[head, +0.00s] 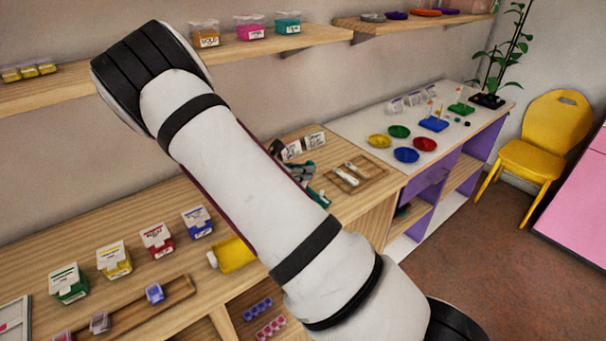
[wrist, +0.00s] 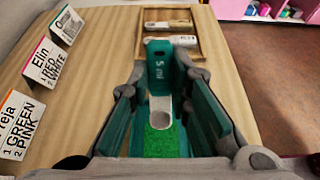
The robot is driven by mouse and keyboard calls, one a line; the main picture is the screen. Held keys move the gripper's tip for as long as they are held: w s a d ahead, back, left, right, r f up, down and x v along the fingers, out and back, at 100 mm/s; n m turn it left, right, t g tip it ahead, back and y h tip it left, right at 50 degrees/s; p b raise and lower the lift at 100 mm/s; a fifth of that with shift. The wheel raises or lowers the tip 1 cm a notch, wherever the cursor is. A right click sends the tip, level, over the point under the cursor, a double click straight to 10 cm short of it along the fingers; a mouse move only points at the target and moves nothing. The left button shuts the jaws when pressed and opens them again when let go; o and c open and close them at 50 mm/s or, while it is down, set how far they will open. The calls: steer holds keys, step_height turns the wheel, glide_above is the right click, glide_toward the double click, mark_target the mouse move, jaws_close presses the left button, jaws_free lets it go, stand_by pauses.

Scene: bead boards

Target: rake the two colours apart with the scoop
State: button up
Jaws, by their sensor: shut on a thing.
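My gripper (wrist: 165,112) has teal fingers and is shut on a scoop. The scoop (wrist: 160,62) has a teal part marked "5 ml" and a pale rounded end between the fingers. A speckled green patch (wrist: 160,142) shows below that end; I cannot tell whether it is loose beads or something holding them. No second colour of beads shows beside it. In the head view my gripper (head: 304,172) is small and partly hidden behind my arm, above the wooden counter.
A wooden tray (wrist: 139,42) with two other scoops lies beyond the gripper. Name cards, one reading green and pink (wrist: 20,122), stand at left. Coloured dishes, including a yellow one (head: 380,141), stand on the white table. Labelled boxes (head: 115,259) line the near counter.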

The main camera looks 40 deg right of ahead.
steer(key=shift+r+p, duration=0.4)
steer(key=shift+r, duration=1.05)
